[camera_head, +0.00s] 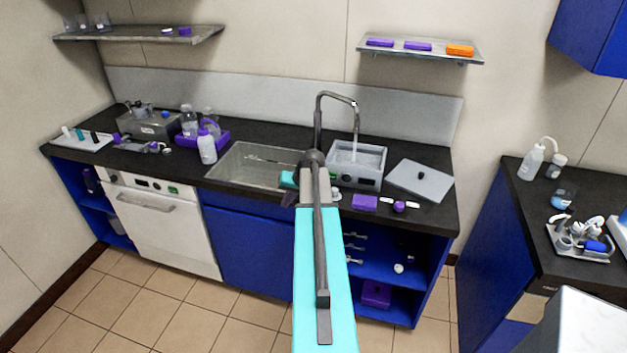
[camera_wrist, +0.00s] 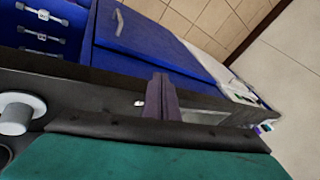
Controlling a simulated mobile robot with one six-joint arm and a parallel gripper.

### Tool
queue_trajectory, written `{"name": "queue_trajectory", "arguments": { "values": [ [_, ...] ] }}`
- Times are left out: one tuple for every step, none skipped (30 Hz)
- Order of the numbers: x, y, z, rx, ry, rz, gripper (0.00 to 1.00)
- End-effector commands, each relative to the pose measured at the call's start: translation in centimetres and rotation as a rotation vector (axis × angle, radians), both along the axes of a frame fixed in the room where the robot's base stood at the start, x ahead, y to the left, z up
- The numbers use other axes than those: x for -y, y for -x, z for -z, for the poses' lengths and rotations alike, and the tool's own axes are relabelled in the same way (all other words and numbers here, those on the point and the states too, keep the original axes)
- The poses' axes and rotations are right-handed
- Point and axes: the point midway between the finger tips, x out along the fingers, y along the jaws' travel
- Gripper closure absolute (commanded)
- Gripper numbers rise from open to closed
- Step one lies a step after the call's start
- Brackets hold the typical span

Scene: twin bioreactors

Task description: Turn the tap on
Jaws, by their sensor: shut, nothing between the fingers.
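The tap (camera_head: 319,118) is a grey curved spout behind the sink (camera_head: 245,168). Its end hangs over the grey water bath (camera_head: 345,181) at the sink's right. A thin pale streak shows below the spout; I cannot tell for sure whether it is water. The tap's base and any handle are hidden behind my arm. My gripper (camera_head: 288,199) is near the counter's front edge by the sink's right end, partly hidden by my arm. In the wrist view its dark fingers (camera_wrist: 164,78) are together and empty, pointing towards the counter edge. The tap does not show there.
A grey lid plate (camera_head: 420,181) lies right of the bath. A purple box (camera_head: 365,202) and small items lie along the front edge. Bottles in a purple tray (camera_head: 204,134) stand left of the sink. A wall shelf (camera_head: 420,49) hangs above right.

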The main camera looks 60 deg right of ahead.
Motion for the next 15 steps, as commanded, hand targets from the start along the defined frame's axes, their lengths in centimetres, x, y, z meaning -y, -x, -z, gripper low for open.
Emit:
{"name": "queue_trajectory", "arguments": {
  "values": [
    [-2.5, -0.8, 1.4, -0.02, -0.008, -0.031, 1.0],
    [-3.8, -1.2, 2.2, -0.034, -0.012, -0.048, 1.0],
    [-5.4, -1.7, 3.1, -0.049, -0.017, -0.068, 1.0],
    [-6.7, -2.0, 3.8, -0.062, -0.021, -0.085, 1.0],
    [-7.9, -2.3, 4.5, -0.075, -0.024, -0.102, 1.0],
    [-9.6, -2.6, 5.5, -0.091, -0.028, -0.123, 1.0],
    [-10.8, -2.9, 6.1, -0.103, -0.031, -0.14, 1.0],
    [-12.0, -3.1, 6.8, -0.117, -0.033, -0.156, 1.0],
    [-13.7, -3.3, 7.7, -0.134, -0.037, -0.177, 1.0],
    [-14.9, -3.4, 8.3, -0.146, -0.038, -0.194, 1.0],
    [-16.2, -3.5, 9.0, -0.159, -0.04, -0.209, 1.0],
    [-17.8, -3.6, 9.8, -0.177, -0.042, -0.232, 1.0],
    [-19.0, -3.6, 10.4, -0.189, -0.043, -0.248, 1.0],
    [-20.2, -3.6, 11.0, -0.201, -0.044, -0.265, 1.0],
    [-21.8, -3.5, 11.9, -0.22, -0.045, -0.288, 1.0]
  ]
}}
